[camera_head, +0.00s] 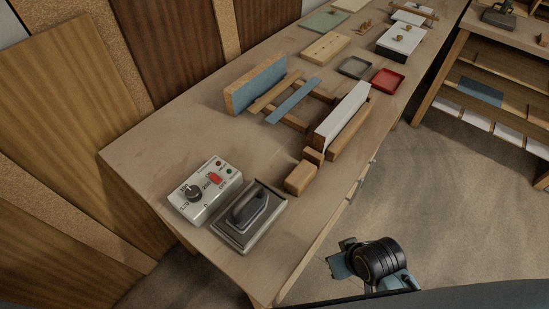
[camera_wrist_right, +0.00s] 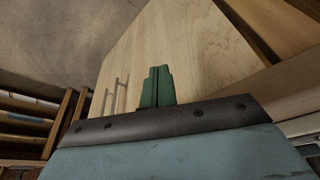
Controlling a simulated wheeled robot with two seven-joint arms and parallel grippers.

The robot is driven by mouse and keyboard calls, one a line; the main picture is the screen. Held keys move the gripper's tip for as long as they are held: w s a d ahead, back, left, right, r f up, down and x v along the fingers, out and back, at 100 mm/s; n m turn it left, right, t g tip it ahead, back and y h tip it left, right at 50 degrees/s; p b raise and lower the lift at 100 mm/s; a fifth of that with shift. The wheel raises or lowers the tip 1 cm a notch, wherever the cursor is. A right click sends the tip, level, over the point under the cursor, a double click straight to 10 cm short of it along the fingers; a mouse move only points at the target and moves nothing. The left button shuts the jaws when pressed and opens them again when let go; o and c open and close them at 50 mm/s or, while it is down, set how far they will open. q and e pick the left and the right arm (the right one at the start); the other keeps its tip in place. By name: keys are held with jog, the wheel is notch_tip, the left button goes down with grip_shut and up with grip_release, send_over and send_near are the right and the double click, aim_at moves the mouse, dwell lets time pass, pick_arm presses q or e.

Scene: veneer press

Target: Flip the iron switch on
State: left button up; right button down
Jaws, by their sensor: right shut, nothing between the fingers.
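The control box (camera_head: 198,196) is a pale box at the near left end of the bench. A black dial (camera_head: 193,192) and a red switch (camera_head: 214,178) sit on its top face; I cannot tell the switch's position. The iron (camera_head: 246,213), with a dark handle, rests on a flat plate right beside the box. My right gripper (camera_head: 338,267) is low in front of the bench, well apart from the box. In the right wrist view its green fingers (camera_wrist_right: 157,88) are together and empty, in front of a pale wooden surface. My left gripper is out of view.
On the bench (camera_head: 150,150) a wooden press frame with a blue-faced board (camera_head: 257,83) and a white-faced board (camera_head: 342,115) stands beyond the iron. A wooden block (camera_head: 299,178) lies near the front edge. A red tray (camera_head: 387,81) is farther back. Bare bench lies left of the frame.

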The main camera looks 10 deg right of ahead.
aim_at(219, 180)
jog(key=w+a+r, duration=0.1)
jog(key=a+r, duration=0.1)
jog(key=r, duration=0.2)
jog(key=w+a+r+n+t+y+p, duration=0.1)
jog(key=w+a+r, duration=0.1)
jog(key=r, duration=0.1)
jog(key=w+a+r+t, duration=0.1)
jog(key=w+r, duration=0.1)
jog(key=r, duration=0.2)
jog(key=shift+w+a+r+n+y, duration=0.2)
jog(key=shift+a+r+n+y, duration=0.1)
jog(key=shift+a+r+y, duration=0.1)
jog(key=w+a+r+n+t+y, duration=0.1)
jog(key=w+a+r, duration=0.3)
jog(key=a, duration=0.4)
jog(key=w+a+r+n+t+y+p, duration=0.1)
jog(key=w+a+r+n+y, duration=0.3)
jog(key=a+r, duration=0.2)
jog(key=shift+w+a+r, duration=0.15)
jog(key=shift+w+a, duration=0.25)
jog(key=shift+a, duration=0.55)
